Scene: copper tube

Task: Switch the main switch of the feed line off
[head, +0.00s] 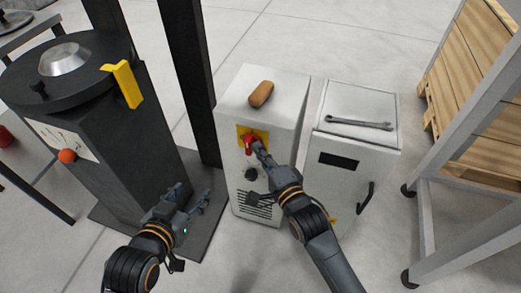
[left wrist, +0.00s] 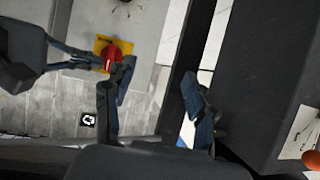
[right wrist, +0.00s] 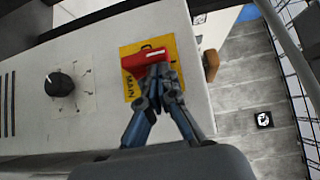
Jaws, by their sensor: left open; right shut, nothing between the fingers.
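The main switch is a red handle (head: 248,140) on a yellow plate (head: 240,130) marked MAIN, on the front of a white cabinet (head: 226,115). In the right wrist view the red handle (right wrist: 142,59) lies roughly along the cabinet's height. My right gripper (head: 259,149) is shut, its fingertips at the handle and overlapping it in view; I cannot tell whether they touch. It holds nothing. The switch also shows in the left wrist view (left wrist: 112,55). My left gripper (head: 190,198) is open and empty, left of the cabinet and apart from it.
A black knob (head: 251,173) and a vent sit below the switch. A brown bread-shaped object (head: 261,94) lies on the cabinet top. A second white cabinet (head: 345,150) with a wrench (head: 358,123) stands to the right. A black machine (head: 130,150) stands left, a pallet rack right.

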